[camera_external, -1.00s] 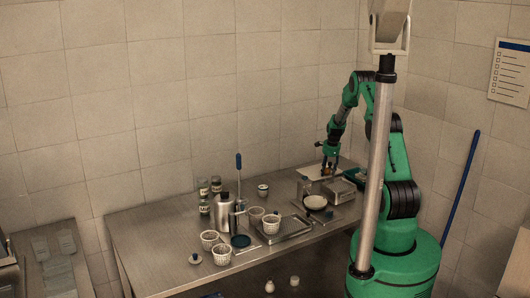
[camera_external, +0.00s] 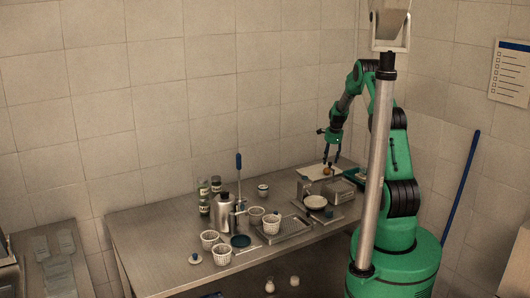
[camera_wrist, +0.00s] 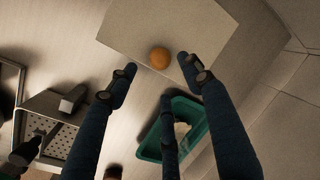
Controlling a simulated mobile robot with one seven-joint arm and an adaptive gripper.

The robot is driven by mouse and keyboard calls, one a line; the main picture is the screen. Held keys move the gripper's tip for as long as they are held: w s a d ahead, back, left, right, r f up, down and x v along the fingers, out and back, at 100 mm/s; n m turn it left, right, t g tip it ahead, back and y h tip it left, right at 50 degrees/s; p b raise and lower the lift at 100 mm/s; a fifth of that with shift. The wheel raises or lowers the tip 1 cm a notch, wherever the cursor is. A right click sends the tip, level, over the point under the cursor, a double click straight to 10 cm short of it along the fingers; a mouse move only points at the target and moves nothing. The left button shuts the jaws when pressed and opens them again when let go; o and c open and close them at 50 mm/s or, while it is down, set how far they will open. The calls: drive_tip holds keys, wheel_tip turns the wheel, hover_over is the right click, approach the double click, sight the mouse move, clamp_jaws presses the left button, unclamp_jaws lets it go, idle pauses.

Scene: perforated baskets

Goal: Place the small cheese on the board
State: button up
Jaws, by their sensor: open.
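The small cheese (camera_wrist: 159,58), a round orange piece, lies on the pale board (camera_wrist: 195,22) near its edge in the wrist view. In the external view the cheese (camera_external: 328,171) is a tiny orange spot on the board (camera_external: 312,171) at the far right of the table. My gripper (camera_external: 332,157) hangs above the cheese, pointing down. In the wrist view its fingers (camera_wrist: 155,78) are spread, with nothing between them, and the cheese shows clear beyond the tips.
A green tray (camera_wrist: 203,133) lies beside the board, and a perforated metal box (camera_wrist: 52,142) stands on the other side. The table's left end is clear.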

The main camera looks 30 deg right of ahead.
drive_tip(key=shift+v, duration=1.9)
drive_tip(key=shift+r, duration=0.1)
drive_tip(key=s+a+r+n, duration=0.3)
drive_tip(key=s+a+r, duration=0.2)
drive_tip(key=a+r, duration=0.3)
drive_tip(key=s+a+r+n+t, duration=0.1)
drive_tip(key=s+a+r+n, duration=0.2)
drive_tip(key=s+a+r, duration=0.5)
drive_tip(key=s+a+r+n, duration=0.3)
drive_tip(key=a+r, duration=0.3)
drive_tip(key=r, duration=0.5)
drive_tip(key=s+a+r+n+t, duration=0.1)
drive_tip(key=s+a+r+n, duration=0.3)
drive_tip(key=s, duration=0.4)
drive_tip(key=s+a+r+n, duration=0.2)
drive_tip(key=s+a+r, duration=0.1)
drive_tip(key=s+a, duration=0.3)
drive_tip(key=s+a+n, duration=0.2)
drive_tip(key=s+n, duration=0.1)
drive_tip(key=s, duration=0.6)
drive_tip(key=s+a+f+n+t, duration=0.1)
drive_tip(key=s+a+n, duration=0.2)
drive_tip(key=s, duration=0.7)
drive_tip(key=shift+f+y, duration=0.3)
drive_tip(key=shift+f, duration=0.05)
